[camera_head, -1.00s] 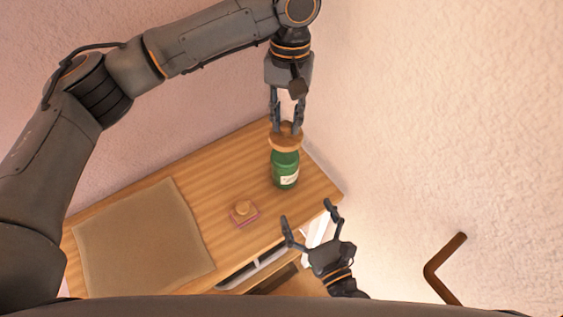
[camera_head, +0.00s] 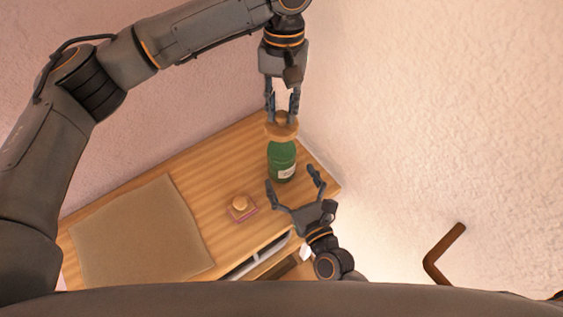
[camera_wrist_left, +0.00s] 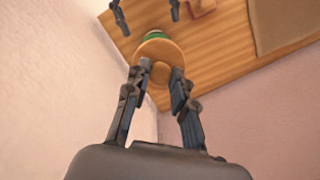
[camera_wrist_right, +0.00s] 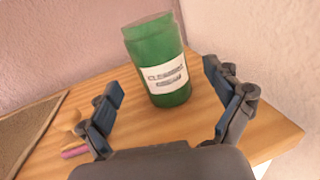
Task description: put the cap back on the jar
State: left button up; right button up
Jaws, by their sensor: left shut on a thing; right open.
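The green jar (camera_head: 281,163) with a white label stands upright on the wooden table, near its right end. It also shows in the right wrist view (camera_wrist_right: 158,62), its clear rim uncovered there. My left gripper (camera_head: 282,117) is shut on the knob of the round wooden cap (camera_head: 281,131), directly above the jar in the head view; the cap fills the middle of the left wrist view (camera_wrist_left: 159,52). Any gap between cap and jar is hard to judge in the head view. My right gripper (camera_head: 293,177) is open and empty, fingers pointing at the jar from the near side, not touching it.
A small pink block with a round wooden knob (camera_head: 241,208) lies on the table left of my right gripper. A brown mat (camera_head: 140,232) covers the table's left part. The wooden table (camera_head: 205,175) meets walls behind and right. A brown bent bar (camera_head: 443,254) shows at right.

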aim_at(282, 124)
jog(key=shift+x, duration=2.7)
jog(key=shift+c, duration=0.2)
jog(key=c, duration=1.8)
pick_arm(q)
jog(key=shift+f, duration=2.5)
pick_arm(e)
jog(key=shift+o, duration=0.2)
